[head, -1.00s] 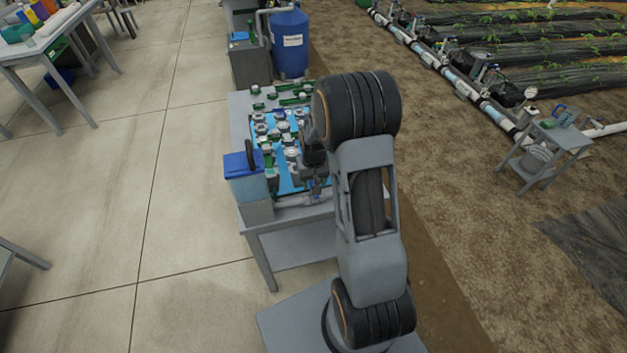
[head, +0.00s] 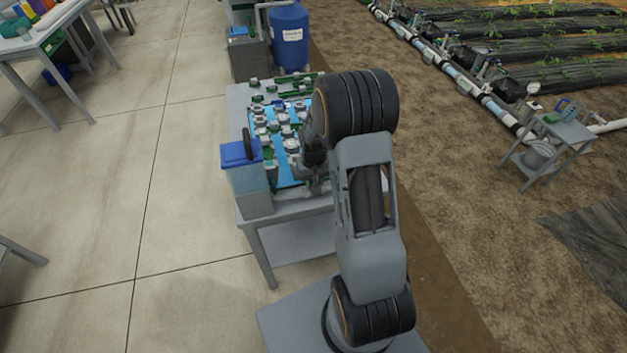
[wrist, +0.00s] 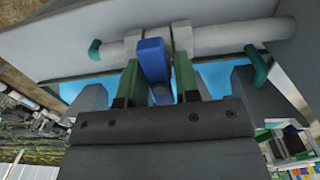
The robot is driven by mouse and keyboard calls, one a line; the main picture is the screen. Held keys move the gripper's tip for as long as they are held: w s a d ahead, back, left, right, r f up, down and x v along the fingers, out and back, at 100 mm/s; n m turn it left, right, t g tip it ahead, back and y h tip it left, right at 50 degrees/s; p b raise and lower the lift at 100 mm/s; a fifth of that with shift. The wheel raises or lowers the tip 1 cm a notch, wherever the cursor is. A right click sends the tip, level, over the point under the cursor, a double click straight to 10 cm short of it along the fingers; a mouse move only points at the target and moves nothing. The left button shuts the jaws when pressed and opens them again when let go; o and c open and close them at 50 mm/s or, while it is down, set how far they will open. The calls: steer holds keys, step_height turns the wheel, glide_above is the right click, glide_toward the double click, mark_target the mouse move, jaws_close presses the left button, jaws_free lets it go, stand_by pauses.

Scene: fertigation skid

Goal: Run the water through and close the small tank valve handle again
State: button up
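The tank valve handle is a blue lever (wrist: 153,60) on a grey pipe (wrist: 220,38) in the wrist view. My gripper (wrist: 158,80) has a green-faced finger on each side of the lever. Thin gaps seem to show beside it, so the fingers look open around it. The small tank (head: 249,187) is a pale box with a blue lid at the near left of the bench. In the head view my arm hides the lever and my gripper. I cannot see any water flow.
The grey bench (head: 243,215) holds a blue mat (head: 287,170) crowded with green and grey fittings. A large blue barrel (head: 289,40) stands behind it. A small side table (head: 570,133) with a bucket stands at right.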

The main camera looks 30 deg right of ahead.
steer(key=c, duration=0.5)
steer(key=n, duration=0.4)
steer(key=shift+n, duration=0.4)
steer(key=n, duration=0.3)
steer(key=shift+b, duration=0.35)
steer(key=n, duration=1.1)
steer(key=shift+n+b, duration=0.3)
steer(key=shift+n, duration=0.1)
steer(key=o, duration=1)
steer(key=shift+c, duration=0.2)
step_height(320, 180, up, 10)
steer(key=p, duration=0.7)
